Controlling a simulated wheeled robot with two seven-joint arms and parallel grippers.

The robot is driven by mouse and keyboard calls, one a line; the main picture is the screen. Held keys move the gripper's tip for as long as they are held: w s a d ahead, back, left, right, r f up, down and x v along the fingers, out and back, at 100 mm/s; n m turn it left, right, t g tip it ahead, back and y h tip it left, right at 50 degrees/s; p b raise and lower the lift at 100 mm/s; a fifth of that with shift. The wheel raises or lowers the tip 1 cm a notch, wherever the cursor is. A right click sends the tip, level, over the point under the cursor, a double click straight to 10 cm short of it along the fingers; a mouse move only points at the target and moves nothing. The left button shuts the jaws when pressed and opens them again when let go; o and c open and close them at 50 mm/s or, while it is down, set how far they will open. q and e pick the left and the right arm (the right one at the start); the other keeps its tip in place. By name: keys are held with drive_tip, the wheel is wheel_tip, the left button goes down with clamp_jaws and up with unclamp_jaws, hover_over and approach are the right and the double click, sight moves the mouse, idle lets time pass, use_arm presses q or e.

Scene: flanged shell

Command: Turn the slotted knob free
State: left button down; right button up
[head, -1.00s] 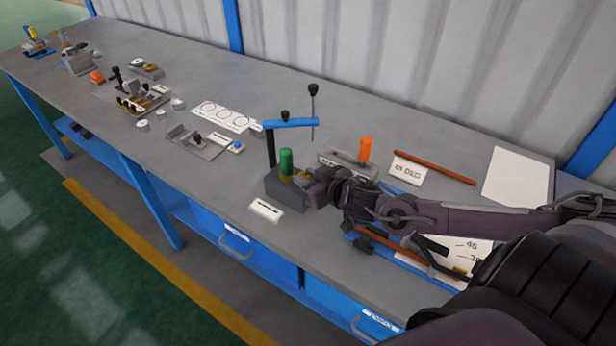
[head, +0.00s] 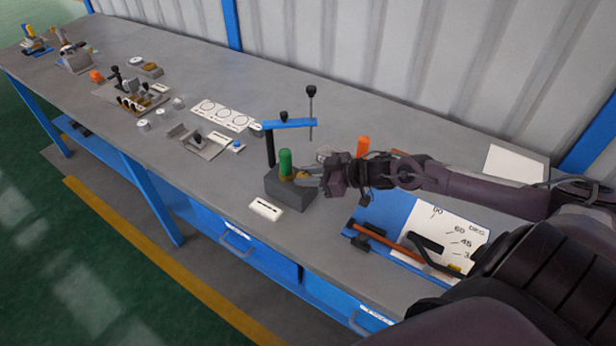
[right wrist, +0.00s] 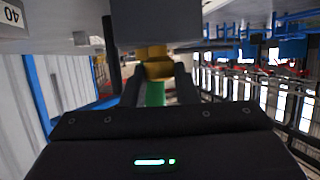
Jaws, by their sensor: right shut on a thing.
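A dark grey block (head: 291,196) stands on the bench near its front edge. It carries an upright green cylinder (head: 285,161) and, beside it, a small brass-coloured knob (head: 302,175). My right gripper (head: 308,174) comes in from the right and is shut on the knob. In the right wrist view the brass knob (right wrist: 157,68) sits between the two fingers, with the green cylinder (right wrist: 155,94) behind and the grey block (right wrist: 155,22) at the top. The knob's slot is hidden. My left gripper is not in view.
A blue arm on a post (head: 290,124) with black-knobbed rods stands just behind the block. An orange handle (head: 363,146) is close behind my right wrist. A blue board with a degree scale (head: 462,238) lies in front of my forearm. A white slotted card (head: 266,209) lies before the block.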

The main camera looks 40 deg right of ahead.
drive_tip(key=shift+w+d+n+g+y+b, duration=0.1)
drive_tip(key=shift+n+g+y+b, duration=0.5)
drive_tip(key=shift+n+y+b, duration=0.25)
drive_tip(key=o, duration=1)
drive_tip(key=p+v, duration=0.3)
drive_tip(key=v, duration=0.4)
drive_tip(key=shift+s+d+r, duration=0.2)
drive_tip(key=shift+d+r, duration=0.05)
drive_tip(key=shift+d, duration=0.05)
